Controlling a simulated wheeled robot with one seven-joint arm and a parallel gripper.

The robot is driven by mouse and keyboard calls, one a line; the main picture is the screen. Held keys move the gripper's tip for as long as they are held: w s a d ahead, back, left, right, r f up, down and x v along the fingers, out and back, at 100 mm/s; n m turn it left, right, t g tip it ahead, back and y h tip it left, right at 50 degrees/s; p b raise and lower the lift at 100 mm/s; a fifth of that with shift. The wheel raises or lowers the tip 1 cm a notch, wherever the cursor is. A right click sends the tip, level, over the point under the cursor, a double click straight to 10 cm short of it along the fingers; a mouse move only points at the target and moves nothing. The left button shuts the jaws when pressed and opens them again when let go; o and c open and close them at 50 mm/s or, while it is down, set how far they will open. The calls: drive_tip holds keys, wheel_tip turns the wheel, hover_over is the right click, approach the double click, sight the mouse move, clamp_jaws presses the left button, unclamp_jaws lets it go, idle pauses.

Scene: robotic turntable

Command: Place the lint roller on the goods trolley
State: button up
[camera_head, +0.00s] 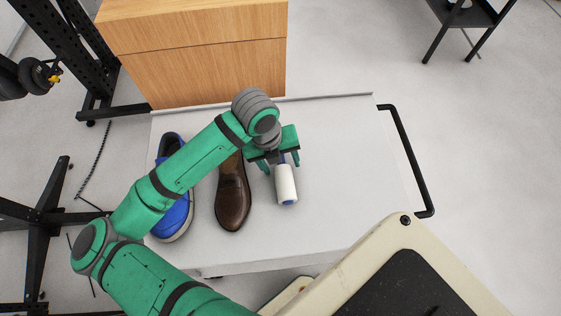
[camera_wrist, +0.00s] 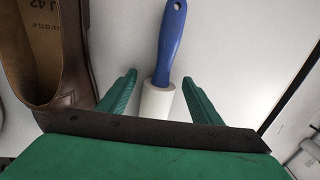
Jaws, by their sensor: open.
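The lint roller, with a white roll (camera_head: 286,185) and a blue handle, lies on the white flat top of the goods trolley (camera_head: 340,190), right of the brown shoe. In the wrist view the blue handle (camera_wrist: 170,40) points away from my gripper (camera_wrist: 160,78). The fingers stand apart on either side of the lint roller near where handle and roll join. I see a gap on both sides.
A brown shoe (camera_head: 232,195) lies close left of my gripper, and a blue shoe (camera_head: 174,215) further left. A wooden box (camera_head: 200,70) stands at the trolley's back edge. The black trolley handle (camera_head: 408,160) is at the right. The trolley top's right part is clear.

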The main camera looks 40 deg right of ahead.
wheel_tip(320, 180, up, 12)
drive_tip(key=w+a, duration=0.1)
drive_tip(key=a, duration=0.1)
idle(0.8)
